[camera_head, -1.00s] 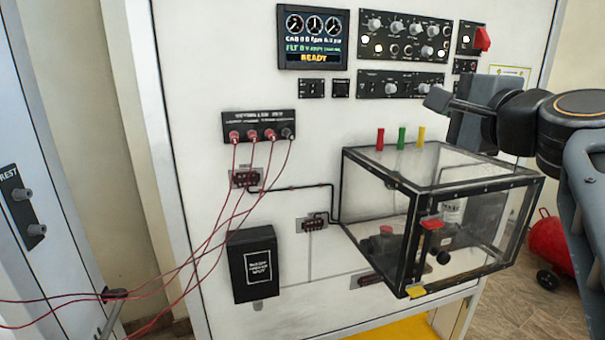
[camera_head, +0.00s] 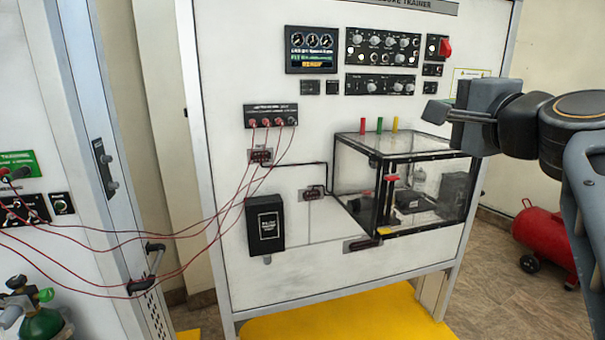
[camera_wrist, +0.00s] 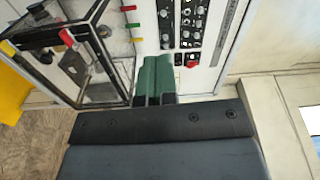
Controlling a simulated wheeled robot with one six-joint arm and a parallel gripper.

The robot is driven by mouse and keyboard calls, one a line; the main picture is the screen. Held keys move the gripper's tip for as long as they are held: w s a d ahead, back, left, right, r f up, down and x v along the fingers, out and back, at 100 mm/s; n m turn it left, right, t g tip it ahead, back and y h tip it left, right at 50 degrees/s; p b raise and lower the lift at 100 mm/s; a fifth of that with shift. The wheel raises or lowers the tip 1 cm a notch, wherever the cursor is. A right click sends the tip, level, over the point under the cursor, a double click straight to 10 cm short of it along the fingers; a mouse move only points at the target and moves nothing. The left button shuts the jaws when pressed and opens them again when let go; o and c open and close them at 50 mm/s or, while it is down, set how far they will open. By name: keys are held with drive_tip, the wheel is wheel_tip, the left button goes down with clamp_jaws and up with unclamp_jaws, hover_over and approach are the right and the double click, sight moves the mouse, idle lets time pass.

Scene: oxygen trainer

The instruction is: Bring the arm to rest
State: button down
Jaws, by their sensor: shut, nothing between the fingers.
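My gripper (camera_head: 436,112) is at the right of the head view, held out to the left at the end of my arm. It appears in front of the trainer panel, close to the upper right of the clear box in the picture. In the wrist view, the two green finger pads of my gripper (camera_wrist: 154,80) lie side by side, shut with nothing between them. The clear box (camera_wrist: 103,92) and the panel's knobs show beyond the fingers there.
The trainer panel (camera_head: 225,190) carries a display (camera_head: 311,52), switches and the clear box (camera_head: 355,165). Red leads (camera_head: 205,236) hang across to a left panel. A red tank (camera_head: 542,240) stands on the floor at right. A green cylinder (camera_head: 42,326) is at lower left.

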wheel_tip(320, 180, down, 24)
drive_tip(key=n+g+h, duration=0.3)
drive_tip(key=n+g, duration=0.2)
drive_tip(key=g, duration=0.3)
drive_tip(key=s+a+f+n+g, duration=0.2)
drive_tip(key=s+f+n, duration=0.1)
drive_tip(key=f, duration=0.3)
drive_tip(key=s+a+f+n+g+h, duration=0.1)
drive_tip(key=s+a+f+n+g, duration=0.1)
drive_tip(key=f, duration=0.5)
drive_tip(key=s+a+f+n+g, duration=0.2)
drive_tip(key=s+f+n, duration=0.2)
drive_tip(key=s+f, duration=0.1)
drive_tip(key=shift+s+f+h, duration=0.3)
drive_tip(key=shift+f+h, duration=0.1)
drive_tip(key=shift+f, duration=0.45)
